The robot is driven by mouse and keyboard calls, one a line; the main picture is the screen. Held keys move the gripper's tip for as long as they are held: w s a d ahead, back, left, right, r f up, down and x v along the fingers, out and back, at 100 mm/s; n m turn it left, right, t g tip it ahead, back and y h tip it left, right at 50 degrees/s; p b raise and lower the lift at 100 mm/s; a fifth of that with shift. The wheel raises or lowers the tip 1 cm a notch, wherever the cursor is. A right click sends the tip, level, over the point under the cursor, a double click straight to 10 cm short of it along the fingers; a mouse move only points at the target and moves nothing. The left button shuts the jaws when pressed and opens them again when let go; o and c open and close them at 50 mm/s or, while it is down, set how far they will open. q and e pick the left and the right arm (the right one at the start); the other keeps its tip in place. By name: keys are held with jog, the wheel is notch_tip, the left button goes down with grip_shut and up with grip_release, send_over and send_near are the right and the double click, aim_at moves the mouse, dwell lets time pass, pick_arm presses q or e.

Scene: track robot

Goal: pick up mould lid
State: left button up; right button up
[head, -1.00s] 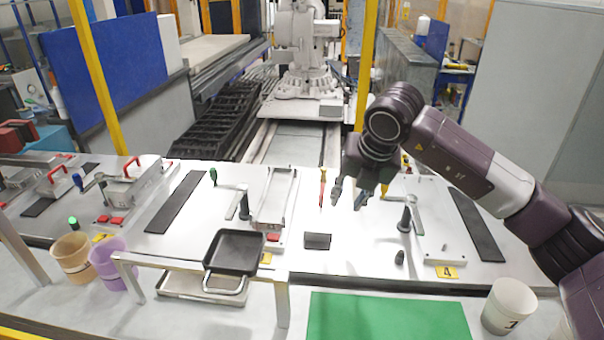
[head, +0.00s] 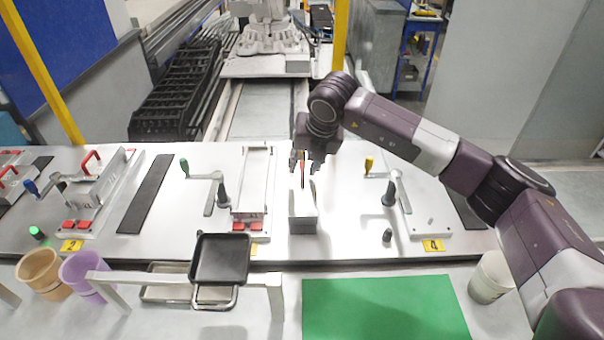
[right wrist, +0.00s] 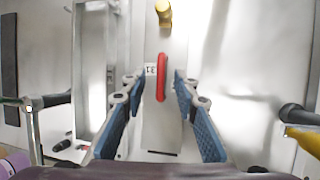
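The mould lid (head: 303,223) is a long pale block with a dark front edge and an upright red handle (head: 303,178). It lies on the white worktop in the middle of the head view. My right gripper (head: 306,172) is just over the lid. In the right wrist view the open blue-padded fingers (right wrist: 160,110) stand on either side of the red handle (right wrist: 162,80), with gaps on both sides. The lid's pale top (right wrist: 160,128) runs below the handle. My left gripper is not in view.
An open mould (head: 250,195) with red blocks and a green-handled clamp (head: 222,188) stands left of the lid. A yellow-handled clamp (head: 390,190) stands to the right. In front are a black tray (head: 220,258) on a metal rack, a green mat (head: 385,308) and cups.

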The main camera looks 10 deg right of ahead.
jog(key=shift+w+f, duration=0.2)
jog(key=shift+f, duration=0.3)
grip_shut()
jog(key=shift+w+r, duration=0.1)
jog(key=shift+r, duration=0.05)
